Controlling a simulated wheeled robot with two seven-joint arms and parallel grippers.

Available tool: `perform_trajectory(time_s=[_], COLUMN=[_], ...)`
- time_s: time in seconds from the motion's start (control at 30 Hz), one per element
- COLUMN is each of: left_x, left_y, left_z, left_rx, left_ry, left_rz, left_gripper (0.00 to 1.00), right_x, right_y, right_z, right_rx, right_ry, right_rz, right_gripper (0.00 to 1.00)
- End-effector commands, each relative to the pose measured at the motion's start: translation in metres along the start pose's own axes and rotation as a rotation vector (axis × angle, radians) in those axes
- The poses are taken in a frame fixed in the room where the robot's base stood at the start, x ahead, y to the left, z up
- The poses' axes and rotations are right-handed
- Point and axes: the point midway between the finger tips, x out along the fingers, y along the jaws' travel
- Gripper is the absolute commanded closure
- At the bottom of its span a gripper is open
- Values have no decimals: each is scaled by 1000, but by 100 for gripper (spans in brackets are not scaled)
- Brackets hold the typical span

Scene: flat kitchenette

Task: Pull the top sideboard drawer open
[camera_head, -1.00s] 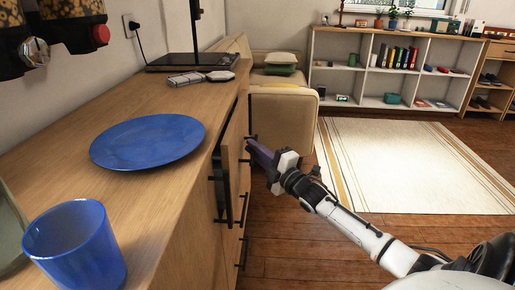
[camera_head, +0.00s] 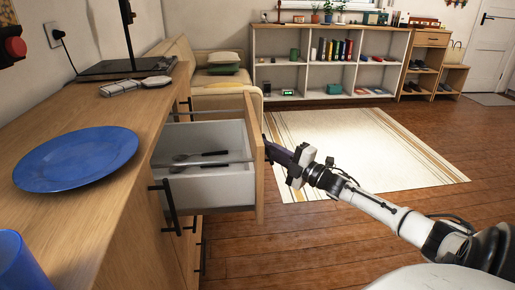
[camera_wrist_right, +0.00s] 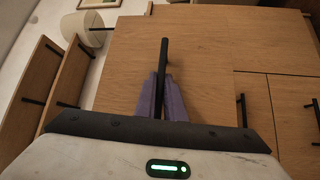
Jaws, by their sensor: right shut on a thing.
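The top sideboard drawer (camera_head: 208,182) stands well open in the head view, its pale grey inside showing with a few utensils (camera_head: 200,156) lying in it. Its wooden front (camera_head: 254,150) faces right. My right gripper (camera_head: 277,150) is at the outer face of that front. In the right wrist view the purple fingers of my right gripper (camera_wrist_right: 161,100) are closed around the black bar handle (camera_wrist_right: 163,65) of the drawer. In the head view the handle is hidden behind the fingers and drawer front. My left gripper is not in view.
On the sideboard top (camera_head: 90,220) are a blue plate (camera_head: 78,158) and a blue cup (camera_head: 22,262) at the near left edge. A sofa (camera_head: 225,97) stands beyond the drawer. Open wooden floor (camera_head: 330,235) and a rug (camera_head: 360,150) lie to the right.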

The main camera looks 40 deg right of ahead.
Motion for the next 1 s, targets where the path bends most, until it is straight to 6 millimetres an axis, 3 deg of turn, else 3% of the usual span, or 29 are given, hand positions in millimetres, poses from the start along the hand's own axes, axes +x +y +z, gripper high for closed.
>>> perform_trajectory(time_s=[0.5,0.53,0.63,1.0], left_x=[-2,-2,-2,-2], left_y=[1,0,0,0], left_z=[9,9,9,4], left_rx=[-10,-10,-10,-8], left_ry=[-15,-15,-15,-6], left_rz=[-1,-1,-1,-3], left_gripper=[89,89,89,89], right_x=[-6,-6,-6,-10], right_y=[1,1,1,1], right_z=[6,6,6,6], right_rx=[-1,-1,0,1], right_ry=[-1,-1,-1,-2], right_rz=[-1,-1,-1,-2], right_gripper=[100,88,72,72])
